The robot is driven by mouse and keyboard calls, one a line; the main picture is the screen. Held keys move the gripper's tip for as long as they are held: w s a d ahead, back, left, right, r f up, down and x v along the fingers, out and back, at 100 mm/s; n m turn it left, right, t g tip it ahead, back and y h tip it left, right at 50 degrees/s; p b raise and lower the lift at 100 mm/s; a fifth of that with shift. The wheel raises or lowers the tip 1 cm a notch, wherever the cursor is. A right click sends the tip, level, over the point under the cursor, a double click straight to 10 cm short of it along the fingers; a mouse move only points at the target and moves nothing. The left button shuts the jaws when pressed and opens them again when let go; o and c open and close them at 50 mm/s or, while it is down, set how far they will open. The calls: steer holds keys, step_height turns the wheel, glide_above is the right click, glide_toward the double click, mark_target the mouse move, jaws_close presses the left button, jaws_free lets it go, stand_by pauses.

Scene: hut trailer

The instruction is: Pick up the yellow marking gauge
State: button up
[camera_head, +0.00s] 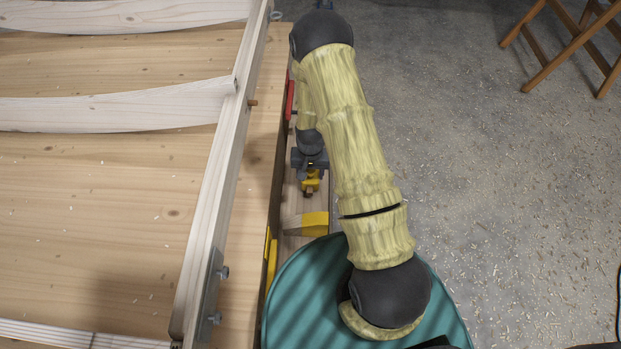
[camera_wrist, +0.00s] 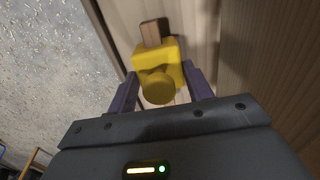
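The yellow marking gauge (camera_head: 312,183) lies on a narrow wooden ledge beside the bench, just under my gripper. The wrist view shows its yellow block and round yellow knob (camera_wrist: 158,84), with a short brown wooden beam end (camera_wrist: 151,32) on the far side. My gripper (camera_wrist: 160,72) points down at it, with one dark purple finger on either side of the yellow block. The fingertips are very close to the block; whether they press on it cannot be told. In the head view my gripper (camera_head: 310,160) is small, and its fingertips are not clear.
On the ledge, a yellow-and-wood tool (camera_head: 306,223) lies near the gauge, with a red object (camera_head: 290,98) farther back. The wooden bench (camera_head: 90,185) with a raised frame (camera_head: 215,185) borders the left.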

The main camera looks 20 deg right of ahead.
steer(key=c, duration=0.3)
steer(key=shift+r, duration=0.1)
step_height(320, 180, up, 10)
steer(key=shift+f+p, duration=0.1)
steer(key=shift+p, duration=0.4)
steer(key=shift+o, duration=1)
steer(key=r+n, duration=0.1)
steer(key=w+r+n, duration=0.1)
steer(key=r, duration=0.1)
steer(key=w+r+n, duration=0.1)
steer(key=r, duration=0.1)
steer(key=shift+w+n, duration=0.25)
steer(key=shift+n, duration=0.05)
steer(key=shift+c, duration=0.3)
steer(key=shift+d+f, duration=0.1)
